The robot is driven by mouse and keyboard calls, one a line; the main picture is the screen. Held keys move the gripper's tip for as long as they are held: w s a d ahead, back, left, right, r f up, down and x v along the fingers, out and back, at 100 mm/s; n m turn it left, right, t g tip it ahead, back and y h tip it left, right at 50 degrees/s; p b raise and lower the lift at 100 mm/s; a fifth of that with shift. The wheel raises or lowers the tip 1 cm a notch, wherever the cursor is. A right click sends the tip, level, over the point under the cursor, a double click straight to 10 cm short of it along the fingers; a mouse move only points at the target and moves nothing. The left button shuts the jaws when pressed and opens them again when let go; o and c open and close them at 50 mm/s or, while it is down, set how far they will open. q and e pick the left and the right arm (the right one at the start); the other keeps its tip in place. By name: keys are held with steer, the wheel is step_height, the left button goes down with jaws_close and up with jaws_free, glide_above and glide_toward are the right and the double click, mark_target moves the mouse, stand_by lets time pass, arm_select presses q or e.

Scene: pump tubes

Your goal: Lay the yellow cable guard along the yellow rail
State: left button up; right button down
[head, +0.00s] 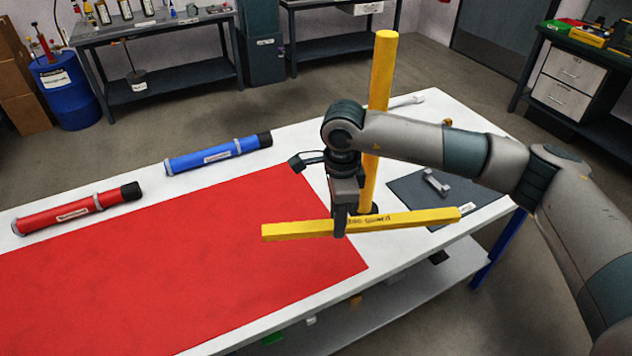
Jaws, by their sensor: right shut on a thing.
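A long square yellow bar with dark lettering, the cable guard (296,230), lies level across the picture over the right end of the red mat. My right gripper (341,226) points down and is shut on it near its middle. The bar's right end reaches over the dark grey mat. I cannot tell how high the bar is above the table. A tall round yellow post (381,80) stands upright just behind the gripper; my right arm crosses in front of it. No other long yellow piece shows, so I cannot tell whether this post is the rail. My left gripper is out of view.
The white table (300,152) carries a red mat (190,270), a red tube (75,212) and a blue tube (215,154) along its back edge. A dark grey mat (408,190) at right holds a small grey handle-shaped part (437,183). A lower shelf (400,290) shows beneath.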

steer(key=s+d+f+n, duration=0.1)
steer(key=s+f+n, duration=0.1)
steer(key=s+d+f+n, duration=0.2)
steer(key=n, duration=0.1)
steer(key=s+d+f+n, duration=0.2)
steer(key=shift+s+d+f+n, duration=0.2)
steer(key=shift+s+f+n, duration=0.1)
steer(key=shift+s, duration=0.1)
steer(key=s+d+f+n, duration=0.4)
steer(key=s+d+n, duration=0.2)
steer(key=s+n, duration=0.3)
steer(key=shift+s+d+f+n, duration=0.2)
steer(key=shift+s+n, duration=0.15)
steer(key=shift+n, duration=0.15)
